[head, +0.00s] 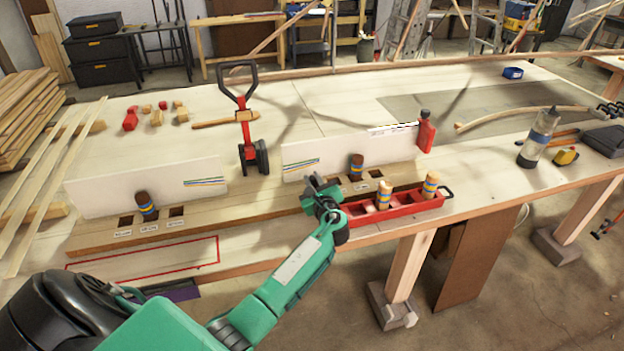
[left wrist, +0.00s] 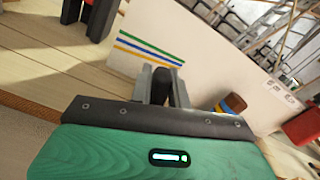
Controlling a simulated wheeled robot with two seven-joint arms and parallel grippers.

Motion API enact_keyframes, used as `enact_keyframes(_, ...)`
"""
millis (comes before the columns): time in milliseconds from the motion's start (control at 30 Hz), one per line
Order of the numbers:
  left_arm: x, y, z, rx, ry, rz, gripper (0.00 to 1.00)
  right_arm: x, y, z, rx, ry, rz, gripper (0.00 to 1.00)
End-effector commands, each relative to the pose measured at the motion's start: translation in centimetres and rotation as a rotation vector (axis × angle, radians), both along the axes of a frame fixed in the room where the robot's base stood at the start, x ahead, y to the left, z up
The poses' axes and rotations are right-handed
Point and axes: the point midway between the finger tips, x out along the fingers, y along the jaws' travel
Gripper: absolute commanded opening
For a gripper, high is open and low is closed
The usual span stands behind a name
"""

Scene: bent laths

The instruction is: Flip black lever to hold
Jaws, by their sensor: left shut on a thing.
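My left gripper (head: 320,190) is at the left end of the right slotted wooden board, in front of the white panel. In the left wrist view its two grey fingers (left wrist: 162,86) are shut on a black lever (left wrist: 161,84), which stands between them. The gripper and wrist hide this lever in the head view. To its right a brown peg with blue and yellow bands (head: 356,168) stands in the board; it also shows in the left wrist view (left wrist: 232,104). The small labels on the board are too small to read. My right gripper is not in view.
A red tray (head: 400,208) with banded wooden pegs is close right of the gripper. A red tool with a black handle (head: 243,115) stands behind left. The white panel (head: 320,152) is close behind; a red bottle (head: 426,135) is at its right end.

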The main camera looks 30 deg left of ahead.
Motion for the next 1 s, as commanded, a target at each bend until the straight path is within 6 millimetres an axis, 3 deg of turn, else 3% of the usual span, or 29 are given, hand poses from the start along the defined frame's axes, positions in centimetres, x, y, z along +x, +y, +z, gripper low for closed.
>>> enact_keyframes(500, 2.1, -1.9, 0.8, 0.28, 0.33, -0.001, 0.0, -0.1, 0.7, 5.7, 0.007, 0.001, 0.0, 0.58)
enact_keyframes(1000, 3.6, -3.1, -0.1, 0.486, 0.573, 0.0, 0.0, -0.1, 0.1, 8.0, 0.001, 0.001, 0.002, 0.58)
